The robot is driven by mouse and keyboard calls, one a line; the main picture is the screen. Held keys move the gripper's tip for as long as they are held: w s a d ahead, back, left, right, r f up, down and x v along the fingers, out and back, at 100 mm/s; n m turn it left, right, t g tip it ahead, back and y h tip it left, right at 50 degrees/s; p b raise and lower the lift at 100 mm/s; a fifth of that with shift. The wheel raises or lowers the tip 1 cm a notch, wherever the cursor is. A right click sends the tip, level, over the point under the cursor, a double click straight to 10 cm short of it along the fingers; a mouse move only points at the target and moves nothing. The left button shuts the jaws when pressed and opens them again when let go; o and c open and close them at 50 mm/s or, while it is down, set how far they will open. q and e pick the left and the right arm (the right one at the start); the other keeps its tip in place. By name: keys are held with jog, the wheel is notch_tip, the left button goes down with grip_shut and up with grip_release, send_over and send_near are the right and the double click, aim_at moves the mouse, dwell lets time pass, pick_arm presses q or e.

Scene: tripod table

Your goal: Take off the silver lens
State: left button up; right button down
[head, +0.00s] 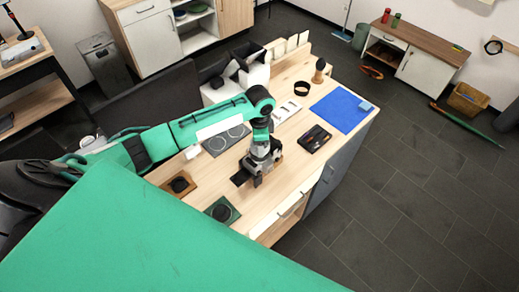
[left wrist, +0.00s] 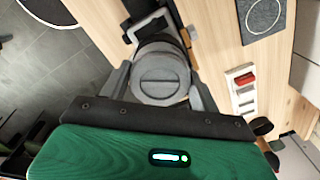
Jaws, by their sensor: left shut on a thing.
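The silver lens (left wrist: 160,72) fills the middle of the left wrist view as a grey cylinder with a slotted round end facing the camera. My left gripper (left wrist: 162,88) is shut on it, one finger on each side. In the head view my left gripper (head: 257,170) points down over the wooden worktop, and the lens is mostly hidden there by the gripper. A dark body with a pale panel (left wrist: 150,25) shows just beyond the lens; I cannot tell whether the lens is still joined to it. My right gripper is not in view.
On the worktop (head: 280,190) are a grey plate with two rings (head: 226,139), a wooden square (head: 168,187), a green square (head: 233,215), a black case (head: 314,138), a black ring (head: 302,88) and a blue mat (head: 340,112). A white strip with a red block (left wrist: 245,80) lies to the right.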

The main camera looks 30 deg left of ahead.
pick_arm(q)
jog(key=o, duration=0.9)
jog(key=m, duration=1.1)
jog(key=shift+m, duration=2)
jog(key=c, duration=0.9)
